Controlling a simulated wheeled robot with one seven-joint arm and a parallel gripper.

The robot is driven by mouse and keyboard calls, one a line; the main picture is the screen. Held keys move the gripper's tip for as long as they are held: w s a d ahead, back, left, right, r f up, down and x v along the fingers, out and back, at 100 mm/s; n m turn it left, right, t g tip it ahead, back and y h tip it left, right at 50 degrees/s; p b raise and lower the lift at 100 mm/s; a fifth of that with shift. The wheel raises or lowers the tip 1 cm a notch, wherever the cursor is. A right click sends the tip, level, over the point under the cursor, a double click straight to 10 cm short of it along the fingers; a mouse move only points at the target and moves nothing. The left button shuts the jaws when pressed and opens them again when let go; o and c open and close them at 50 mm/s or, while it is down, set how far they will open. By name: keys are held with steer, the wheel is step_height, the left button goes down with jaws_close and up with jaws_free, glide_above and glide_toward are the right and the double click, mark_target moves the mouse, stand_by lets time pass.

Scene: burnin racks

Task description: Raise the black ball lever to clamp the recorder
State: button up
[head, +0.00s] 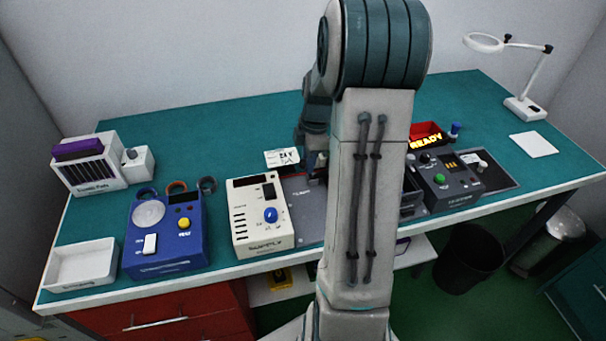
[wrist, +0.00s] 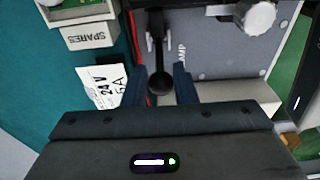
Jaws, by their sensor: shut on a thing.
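The black ball lever (wrist: 159,82) shows at the top centre of the wrist view, its dark arm running up from the ball to a bracket. My gripper (wrist: 160,88) has its two dark fingers on either side of the ball and is shut on it. Lettering ending in "MP" is on the grey plate (wrist: 225,50) right of the lever. In the head view my arm hides the lever and most of the gripper. I cannot make out the recorder for certain; a dark edge at the top of the wrist view may be part of it.
A 24 V card (wrist: 100,88) and a SPARES bin (wrist: 90,35) lie left of the lever. In the head view, the white supply (head: 262,228) and blue unit (head: 165,235) stand left, and a dark READY unit (head: 447,180) right.

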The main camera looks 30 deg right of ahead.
steer(key=shift+s+d, duration=0.15)
steer(key=shift+d, duration=0.5)
steer(key=shift+c, duration=0.2)
steer(key=shift+s+d, duration=0.15)
steer(key=shift+d, duration=0.2)
jaws_close()
steer(key=shift+a, duration=0.1)
steer(key=o, duration=0.8)
jaws_free()
steer(key=shift+c, duration=0.2)
